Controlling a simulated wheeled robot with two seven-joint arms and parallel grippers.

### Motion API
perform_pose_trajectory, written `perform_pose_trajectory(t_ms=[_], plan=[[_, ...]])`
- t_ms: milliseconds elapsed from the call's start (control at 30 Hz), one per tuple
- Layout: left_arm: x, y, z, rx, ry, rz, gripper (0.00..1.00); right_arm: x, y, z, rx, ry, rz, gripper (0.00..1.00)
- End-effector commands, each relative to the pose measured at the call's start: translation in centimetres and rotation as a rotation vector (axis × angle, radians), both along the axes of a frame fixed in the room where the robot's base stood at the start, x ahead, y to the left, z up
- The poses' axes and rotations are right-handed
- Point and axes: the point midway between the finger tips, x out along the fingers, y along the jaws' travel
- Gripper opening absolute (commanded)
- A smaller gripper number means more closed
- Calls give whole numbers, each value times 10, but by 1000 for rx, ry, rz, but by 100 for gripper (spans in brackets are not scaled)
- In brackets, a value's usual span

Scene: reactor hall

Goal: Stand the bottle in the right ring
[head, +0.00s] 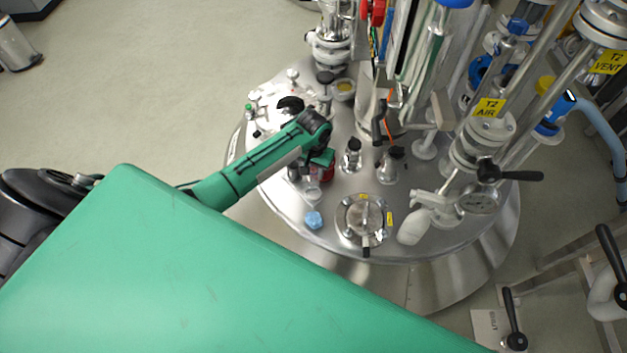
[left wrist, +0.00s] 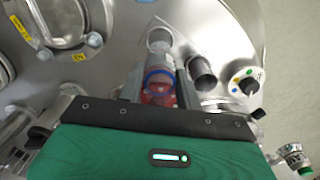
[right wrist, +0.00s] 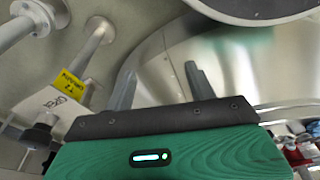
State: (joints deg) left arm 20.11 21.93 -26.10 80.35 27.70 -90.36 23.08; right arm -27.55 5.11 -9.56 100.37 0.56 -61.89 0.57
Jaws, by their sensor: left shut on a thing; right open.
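The bottle (left wrist: 158,90) shows in the left wrist view as a clear body with red in it and a blue band. My left gripper (left wrist: 159,78) is shut on it, with one finger on each side. In the head view my left gripper (head: 318,160) is over the vessel's lid, and red (head: 327,174) shows beside its tip; the bottle's lower end is hard to make out there. I cannot tell for sure which fitting is the right ring. My right gripper (right wrist: 160,85) is open and empty in the right wrist view, and out of the head view.
The steel lid (head: 290,215) carries several fittings. A dark tube (left wrist: 202,74) stands close beside the bottle. Pipes and valves crowd the right. My green arm covers the lower left.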

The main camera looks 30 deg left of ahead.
Motion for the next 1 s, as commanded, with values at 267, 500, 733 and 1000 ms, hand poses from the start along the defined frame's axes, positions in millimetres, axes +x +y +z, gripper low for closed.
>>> perform_pose_trajectory(t_ms=[267, 500, 733, 1000], plan=[[0, 0, -23, 0, 2, 1, 13, 3, 1, 11, 3, -2, -2, 56], [0, 0, -55, 0, 0, 1, 13, 6, 3, 30, 6, -6, -3, 56], [0, 0, -55, 0, -1, 1, 13, 6, 3, 31, 6, -5, -3, 56], [0, 0, -58, 0, 0, 1, 56, 6, 3, 31, 6, -6, -4, 56]])
